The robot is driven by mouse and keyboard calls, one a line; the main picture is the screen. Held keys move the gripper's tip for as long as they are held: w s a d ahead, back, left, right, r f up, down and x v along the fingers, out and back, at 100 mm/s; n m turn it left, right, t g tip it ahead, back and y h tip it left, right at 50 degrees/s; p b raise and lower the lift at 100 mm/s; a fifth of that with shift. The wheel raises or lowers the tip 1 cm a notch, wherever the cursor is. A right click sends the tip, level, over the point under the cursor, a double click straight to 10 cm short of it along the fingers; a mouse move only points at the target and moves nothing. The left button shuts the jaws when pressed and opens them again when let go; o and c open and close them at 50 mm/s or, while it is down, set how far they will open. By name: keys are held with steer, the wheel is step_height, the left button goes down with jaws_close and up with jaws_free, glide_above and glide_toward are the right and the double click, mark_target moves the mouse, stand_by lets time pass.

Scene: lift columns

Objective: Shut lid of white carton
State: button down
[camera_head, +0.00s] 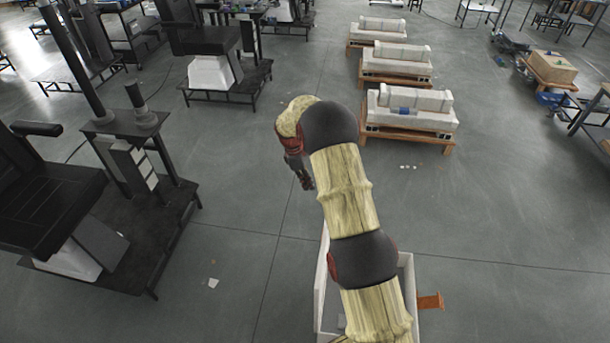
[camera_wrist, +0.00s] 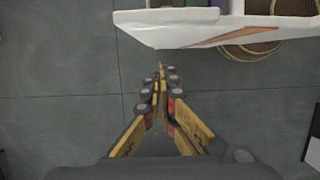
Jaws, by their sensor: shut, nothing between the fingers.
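The white carton (camera_head: 407,275) stands on the floor at the bottom of the head view, largely hidden behind my arm. A tall white panel (camera_head: 321,283) rises at its left side; I cannot tell whether it is the lid or a wall. In the wrist view the carton's white edge (camera_wrist: 200,32) crosses the top, with dark and coloured items just visible beyond it. My gripper (camera_head: 308,186) hangs over bare floor past the carton's far end. In the wrist view my gripper (camera_wrist: 160,75) has its fingers together and empty, with the tips just short of the white edge.
An orange-brown piece (camera_head: 431,301) sticks out at the carton's right. A black workstation (camera_head: 130,220) stands at the left. Pallets with white foam blocks (camera_head: 410,108) stand at the back right. The floor around my gripper is clear.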

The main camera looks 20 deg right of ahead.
steer(key=shift+s+d+f, duration=0.15)
steer(key=shift+s+d, duration=0.45)
steer(key=shift+d, duration=0.3)
steer(key=shift+s+d+f, duration=0.15)
steer(key=shift+s+d, duration=0.4)
steer(key=shift+d, duration=0.3)
steer(key=shift+d, duration=0.1)
